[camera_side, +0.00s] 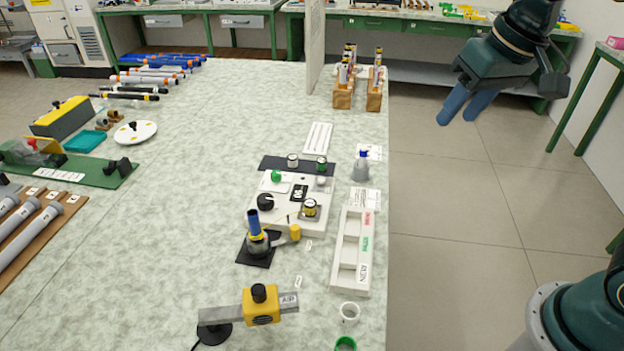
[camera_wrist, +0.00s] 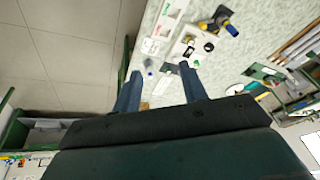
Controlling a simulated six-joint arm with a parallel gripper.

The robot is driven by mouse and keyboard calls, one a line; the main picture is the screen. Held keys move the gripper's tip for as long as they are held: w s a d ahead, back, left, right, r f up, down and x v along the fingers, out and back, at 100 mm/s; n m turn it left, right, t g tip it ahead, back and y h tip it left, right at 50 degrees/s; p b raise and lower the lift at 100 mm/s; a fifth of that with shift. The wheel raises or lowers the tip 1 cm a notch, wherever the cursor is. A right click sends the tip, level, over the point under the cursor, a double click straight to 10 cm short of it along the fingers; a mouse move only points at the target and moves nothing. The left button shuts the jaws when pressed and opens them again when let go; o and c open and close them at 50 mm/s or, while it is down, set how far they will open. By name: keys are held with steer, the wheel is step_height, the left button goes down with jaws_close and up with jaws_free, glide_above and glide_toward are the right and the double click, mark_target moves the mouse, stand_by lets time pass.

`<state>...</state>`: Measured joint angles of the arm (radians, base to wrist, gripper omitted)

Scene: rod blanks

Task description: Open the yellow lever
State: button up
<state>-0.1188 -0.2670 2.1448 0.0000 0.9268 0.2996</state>
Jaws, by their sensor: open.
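The yellow lever (camera_side: 295,232) sticks out to the right of a small upright holder (camera_side: 258,246) on a black base plate. A blue rod piece with a yellow band (camera_side: 255,222) stands upright in the holder. In the wrist view the holder (camera_wrist: 222,20) is small, near the top, with a yellow spot beside it; I cannot tell the lever's position there. My gripper (camera_side: 468,106) has two blue fingers and is open and empty. It hangs high beyond the table's right edge, far from the lever. Its fingers also show in the wrist view (camera_wrist: 160,87).
A white device (camera_side: 292,203) with knobs and a display stands just behind the holder. A white sorting tray (camera_side: 351,252) lies to the right. A yellow block on a grey bar (camera_side: 261,305) stands in front.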

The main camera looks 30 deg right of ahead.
steer(key=w+a+f+m+g, duration=0.1)
steer(key=w+a+f, duration=0.1)
steer(key=w+a, duration=0.35)
steer(key=m+g, duration=0.3)
steer(key=m, duration=0.1)
glide_above(295, 227)
step_height(295, 227, down, 20)
steer(key=shift+r, duration=0.15)
step_height(295, 227, down, 14)
steer(key=shift+r, duration=0.1)
jaws_close()
